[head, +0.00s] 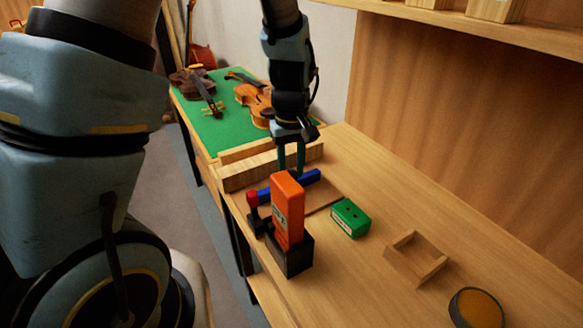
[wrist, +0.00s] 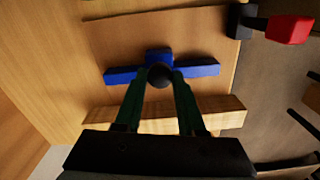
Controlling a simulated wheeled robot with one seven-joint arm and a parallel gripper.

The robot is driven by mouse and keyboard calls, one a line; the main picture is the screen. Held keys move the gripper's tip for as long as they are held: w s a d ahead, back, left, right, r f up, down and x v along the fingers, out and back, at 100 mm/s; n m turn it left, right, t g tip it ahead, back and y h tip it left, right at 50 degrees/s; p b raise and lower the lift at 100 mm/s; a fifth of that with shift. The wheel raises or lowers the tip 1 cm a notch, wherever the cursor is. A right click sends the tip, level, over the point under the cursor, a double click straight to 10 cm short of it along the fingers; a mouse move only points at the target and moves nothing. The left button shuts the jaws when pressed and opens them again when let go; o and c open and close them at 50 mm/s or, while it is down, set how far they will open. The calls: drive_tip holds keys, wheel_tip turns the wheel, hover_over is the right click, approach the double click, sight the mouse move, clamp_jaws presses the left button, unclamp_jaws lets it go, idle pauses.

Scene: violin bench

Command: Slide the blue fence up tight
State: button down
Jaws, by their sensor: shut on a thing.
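The blue fence (head: 312,177) is a bar with a raised middle block and lies on the bench. In the wrist view the blue fence (wrist: 204,68) has a round dark knob (wrist: 160,75) at its middle. My gripper (head: 291,172) reaches down onto the fence from above. In the wrist view the green fingers of my gripper (wrist: 161,80) are shut on the knob. A pale wooden block (head: 250,173) stands behind the fence, roughly parallel to it. The wrist view shows a strip of bench between the fence and this wooden block (wrist: 220,112). The orange device partly hides the fence in the head view.
An orange device (head: 288,205) in a black base (head: 296,258) stands close in front. A red-ended black clamp (head: 252,198) sits left of the fence. A green box (head: 350,218), wooden tray (head: 398,265) and round tin (head: 477,308) lie to the right. Violins rest on a green mat (head: 217,135) behind.

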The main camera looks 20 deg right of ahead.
drive_tip(key=w, duration=0.2)
drive_tip(key=w+a, duration=0.1)
drive_tip(key=w, duration=0.1)
drive_tip(key=shift+w, duration=0.1)
drive_tip(key=c, duration=0.5)
unclamp_jaws()
drive_tip(key=shift+d, duration=0.1)
wheel_tip(320, 180, up, 11)
drive_tip(key=b, duration=0.2)
drive_tip(key=shift+f, duration=0.1)
